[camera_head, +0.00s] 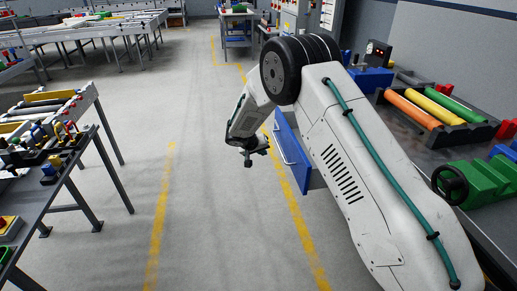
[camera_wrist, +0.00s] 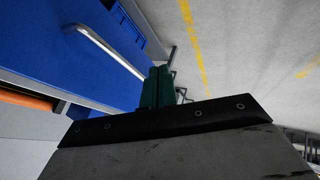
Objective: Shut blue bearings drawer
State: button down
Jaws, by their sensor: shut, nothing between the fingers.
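The blue drawer (camera_head: 291,150) juts out from the right-hand workbench, partly hidden behind my arm. A pale bar handle (camera_head: 283,143) runs along its front. No label can be read on it. My gripper (camera_head: 248,160) hangs in the aisle just left of the drawer front, with a visible gap in the head view. In the wrist view, the blue drawer front (camera_wrist: 50,45) fills the upper left. Its handle (camera_wrist: 107,50) slants down toward the closed fingers of my gripper (camera_wrist: 158,88). The fingers are together and empty. I cannot tell whether they touch the handle.
The right workbench carries orange, yellow and green rollers (camera_head: 437,105) and a green vise (camera_head: 480,182). A cluttered table (camera_head: 70,165) stands at the left. The floor aisle (camera_head: 205,190) between yellow lines is clear. An orange strip (camera_wrist: 28,99) shows in the wrist view.

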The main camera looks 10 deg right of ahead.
jog(key=d, duration=0.1)
jog(key=d+f, duration=0.1)
jog(key=d, duration=0.1)
jog(key=w+d, duration=0.1)
jog(key=d, duration=0.1)
jog(key=shift+w+d+f, duration=0.1)
jog(key=shift+d+f, duration=0.15)
jog(key=shift+f, duration=0.05)
jog(key=shift+d, duration=0.1)
